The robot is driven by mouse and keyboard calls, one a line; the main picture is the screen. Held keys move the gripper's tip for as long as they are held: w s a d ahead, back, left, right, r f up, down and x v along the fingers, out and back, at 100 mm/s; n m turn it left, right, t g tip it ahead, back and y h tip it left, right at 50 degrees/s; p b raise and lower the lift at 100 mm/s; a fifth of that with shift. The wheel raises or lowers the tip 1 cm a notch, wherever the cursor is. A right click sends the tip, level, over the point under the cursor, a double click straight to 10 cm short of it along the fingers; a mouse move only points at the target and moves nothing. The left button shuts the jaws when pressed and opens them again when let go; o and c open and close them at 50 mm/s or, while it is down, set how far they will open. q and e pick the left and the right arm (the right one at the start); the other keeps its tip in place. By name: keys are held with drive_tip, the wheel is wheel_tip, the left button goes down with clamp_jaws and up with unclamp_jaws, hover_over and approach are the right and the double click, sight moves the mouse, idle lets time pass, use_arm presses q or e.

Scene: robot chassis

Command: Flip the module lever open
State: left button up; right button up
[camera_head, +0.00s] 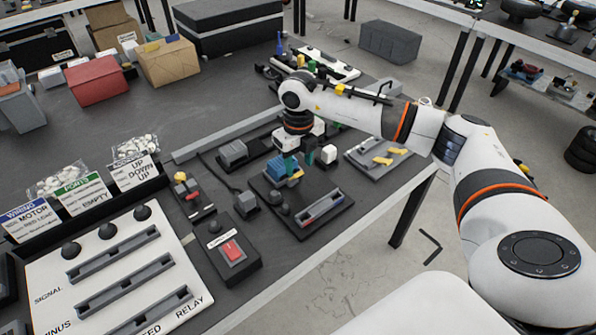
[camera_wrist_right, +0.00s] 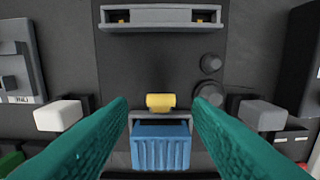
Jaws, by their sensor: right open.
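The module is a blue ribbed block (camera_wrist_right: 161,150) with a small yellow lever (camera_wrist_right: 160,101) at its top edge, in the middle of the right wrist view. In the head view the blue block (camera_head: 278,168) sits on a dark plate on the table, partly hidden by the gripper. My right gripper (camera_head: 298,164) is above the module, pointing down. Its teal fingers (camera_wrist_right: 160,113) are apart, one on each side of the lever and block, with nothing held between them. Whether a finger touches the module cannot be told. My left gripper is not in view.
A long grey slot (camera_wrist_right: 162,17) and round dark knobs (camera_wrist_right: 211,65) are near the module. A red-switch box (camera_head: 231,250) and a white labelled panel (camera_head: 75,283) stand to the left. A red box (camera_head: 97,81) and cardboard box (camera_head: 168,63) are at the back.

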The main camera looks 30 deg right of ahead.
sight(299, 173)
wheel_tip(299, 173, down, 4)
drive_tip(key=shift+f, duration=0.2)
drive_tip(key=shift+c, duration=0.2)
drive_tip(key=c, duration=0.9)
drive_tip(key=shift+w+a+r+g, duration=0.1)
drive_tip(key=shift+w+r+g, duration=0.2)
drive_tip(key=shift+g, duration=0.4)
drive_tip(key=shift+c, duration=0.2)
drive_tip(key=shift+w+f+g, duration=0.1)
drive_tip(key=shift+w+g, duration=0.1)
drive_tip(key=shift+g, duration=0.1)
drive_tip(key=shift+w+g, duration=0.25)
drive_tip(key=shift+g, duration=0.45)
drive_tip(key=shift+w+g+b, duration=0.3)
drive_tip(key=shift+g+b, duration=0.5)
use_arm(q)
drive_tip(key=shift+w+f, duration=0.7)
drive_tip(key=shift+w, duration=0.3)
use_arm(e)
drive_tip(key=shift+r, duration=0.2)
